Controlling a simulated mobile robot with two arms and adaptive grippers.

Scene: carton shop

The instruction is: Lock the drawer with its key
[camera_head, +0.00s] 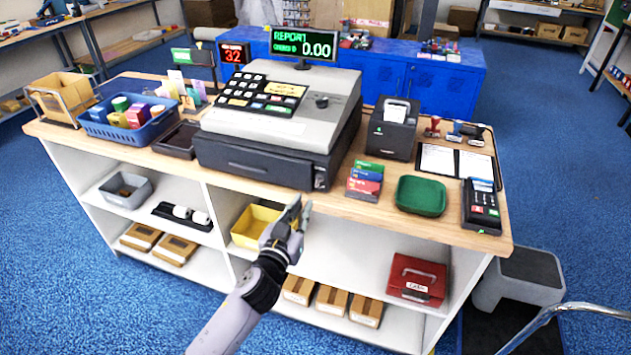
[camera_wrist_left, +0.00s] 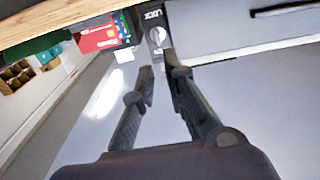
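The cash drawer (camera_head: 255,163) is a dark box under the grey register, and its front appears closed. Its lock plate (camera_head: 320,177) is at the right end of the front. In the left wrist view the plate, marked LOCK (camera_wrist_left: 154,15), has a small pale round part (camera_wrist_left: 157,37) on it; I cannot tell whether this is the key or the keyhole. My left gripper (camera_head: 299,208) is just in front of and below the lock. In the left wrist view its fingertips (camera_wrist_left: 159,65) are apart, with nothing clear between them. My right gripper is not in view.
The register (camera_head: 275,120) stands above the drawer. Colored cards (camera_head: 365,182), a green tray (camera_head: 421,196) and a card terminal (camera_head: 482,207) are to its right. The counter edge and lower shelf, with a yellow bin (camera_head: 252,228) and red cash box (camera_head: 417,279), are near my arm.

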